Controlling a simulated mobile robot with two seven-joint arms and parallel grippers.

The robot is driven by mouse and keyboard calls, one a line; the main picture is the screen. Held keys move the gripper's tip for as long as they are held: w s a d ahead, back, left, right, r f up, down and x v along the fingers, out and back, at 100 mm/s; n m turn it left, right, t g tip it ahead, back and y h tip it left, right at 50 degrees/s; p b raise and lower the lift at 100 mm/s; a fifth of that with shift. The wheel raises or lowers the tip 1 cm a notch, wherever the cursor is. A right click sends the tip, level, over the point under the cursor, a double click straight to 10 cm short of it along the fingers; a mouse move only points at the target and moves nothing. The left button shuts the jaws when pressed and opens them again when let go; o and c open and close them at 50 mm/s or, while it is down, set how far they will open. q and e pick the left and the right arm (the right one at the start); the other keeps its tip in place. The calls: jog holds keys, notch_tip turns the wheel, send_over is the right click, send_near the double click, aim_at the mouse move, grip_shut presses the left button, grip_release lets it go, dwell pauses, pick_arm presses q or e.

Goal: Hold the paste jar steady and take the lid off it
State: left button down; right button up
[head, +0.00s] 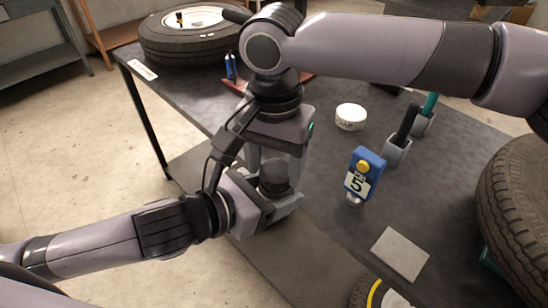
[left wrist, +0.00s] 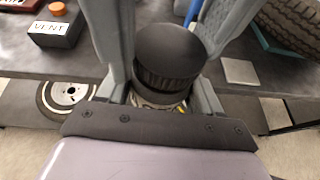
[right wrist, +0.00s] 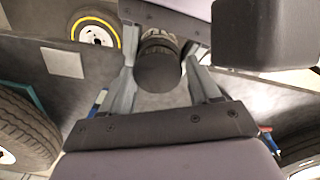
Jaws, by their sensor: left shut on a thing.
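The paste jar has a round black lid (head: 275,178) and a ribbed dark and pale body, seen in the left wrist view (left wrist: 158,97). It is upright. My left gripper (head: 268,207) is shut on the jar body from the left side. My right gripper (head: 276,163) points down from above, its fingers on either side of the lid. In the right wrist view the lid (right wrist: 158,72) lies between the two spread fingers, with gaps showing beside it. Contact between those fingers and the lid cannot be made out.
On the dark table (head: 335,210) are a blue tool marked 5 (head: 360,178), a white tin (head: 350,117), grey holders (head: 396,152) and a pale square plate (head: 400,253). A VENT box (left wrist: 57,28) shows in the left wrist view.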

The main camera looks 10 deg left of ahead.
jog(key=shift+a, duration=0.15)
jog(key=c, duration=0.6)
jog(key=n, duration=0.3)
jog(key=shift+s+a+r+n, duration=0.1)
jog(key=shift+s+r+n, duration=0.05)
jog(key=shift+n, duration=0.15)
jog(key=o, duration=1.1)
jog(key=shift+o, duration=0.3)
